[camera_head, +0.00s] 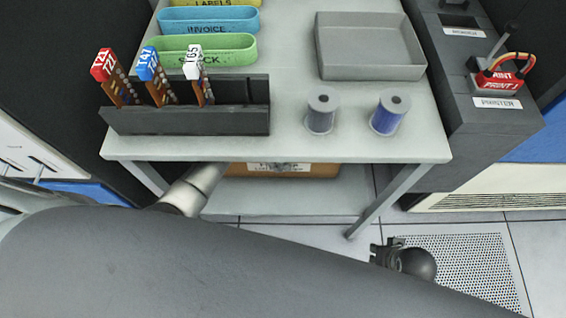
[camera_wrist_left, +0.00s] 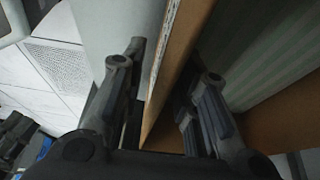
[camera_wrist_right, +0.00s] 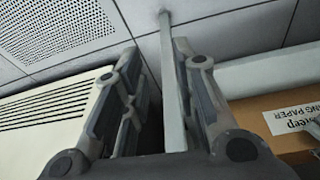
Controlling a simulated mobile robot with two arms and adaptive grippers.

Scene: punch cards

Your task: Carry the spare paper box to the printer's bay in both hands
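The spare paper box (camera_head: 285,170) is brown cardboard with a white label and sits on the low shelf under the table; the tabletop hides much of it. In the left wrist view, the box wall (camera_wrist_left: 182,60) runs between the spread fingers of my left gripper (camera_wrist_left: 168,55); I cannot tell whether they touch it. In the right wrist view, my right gripper (camera_wrist_right: 155,50) is open and empty, with the box (camera_wrist_right: 265,115) and its upside-down label to the right. The printer's bay (camera_head: 490,125) is the dark unit at the right, labelled PRINTER.
A table leg (camera_wrist_right: 172,90) appears between my right fingers in that view. The table (camera_head: 290,100) carries a card rack (camera_head: 190,120), a grey tray (camera_head: 365,70), coloured holders and two spools. A perforated floor tile (camera_head: 465,262) lies right of the table. My arm covers the foreground.

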